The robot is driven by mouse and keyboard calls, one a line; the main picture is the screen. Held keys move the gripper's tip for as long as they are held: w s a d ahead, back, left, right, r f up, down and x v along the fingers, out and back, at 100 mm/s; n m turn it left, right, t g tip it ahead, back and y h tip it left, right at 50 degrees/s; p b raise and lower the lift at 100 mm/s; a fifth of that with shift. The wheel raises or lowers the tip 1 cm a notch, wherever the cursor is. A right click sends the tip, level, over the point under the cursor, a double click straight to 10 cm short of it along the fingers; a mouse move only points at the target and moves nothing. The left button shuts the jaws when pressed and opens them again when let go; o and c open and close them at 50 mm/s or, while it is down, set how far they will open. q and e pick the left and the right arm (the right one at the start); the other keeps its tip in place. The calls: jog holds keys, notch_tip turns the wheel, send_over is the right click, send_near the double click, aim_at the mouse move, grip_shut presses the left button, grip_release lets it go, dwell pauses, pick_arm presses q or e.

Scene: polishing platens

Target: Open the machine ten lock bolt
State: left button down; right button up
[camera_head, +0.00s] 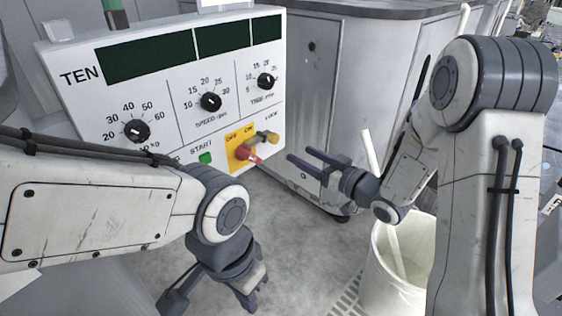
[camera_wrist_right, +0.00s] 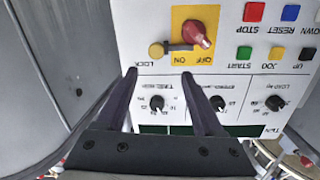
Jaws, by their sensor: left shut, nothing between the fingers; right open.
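The machine's control panel (camera_head: 75,60), marked TEN, shows at the left of the head view and upside down in the right wrist view. Its yellow OFF/ON plate (camera_head: 235,160) bears a red knob (camera_head: 251,155); the red knob also shows in the right wrist view (camera_wrist_right: 196,32). A brass-yellow knob (camera_wrist_right: 156,50) is beside the LOCK label, with a short dark bar (camera_wrist_right: 180,46) between the two knobs. My right gripper (camera_head: 299,155) is open and empty, facing the panel, its fingertips short of the knobs.
Dials (camera_head: 211,101) and the green START button (camera_head: 205,157) are near the plate. A grey cabinet (camera_head: 320,90) stands behind my right gripper. A white bin (camera_head: 395,270) is on the floor below my right arm. Open floor (camera_head: 300,240) lies between the arms.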

aim_at(276, 140)
jog(key=b+x, duration=0.1)
jog(key=x, duration=0.2)
jog(key=b+x, duration=0.1)
jog(key=x, duration=0.2)
jog(key=b+x, duration=0.1)
jog(key=x, duration=0.3)
jog(key=shift+w+d+f+b, duration=0.2)
jog(key=shift+w+f+b, duration=0.05)
jog(key=shift+f+b, duration=0.1)
pick_arm(q)
jog(key=f, duration=0.4)
jog(key=shift+w+a+f, duration=0.1)
jog(key=shift+w+f, duration=0.15)
jog(key=shift+f, duration=0.05)
pick_arm(e)
grip_shut()
dwell(0.4)
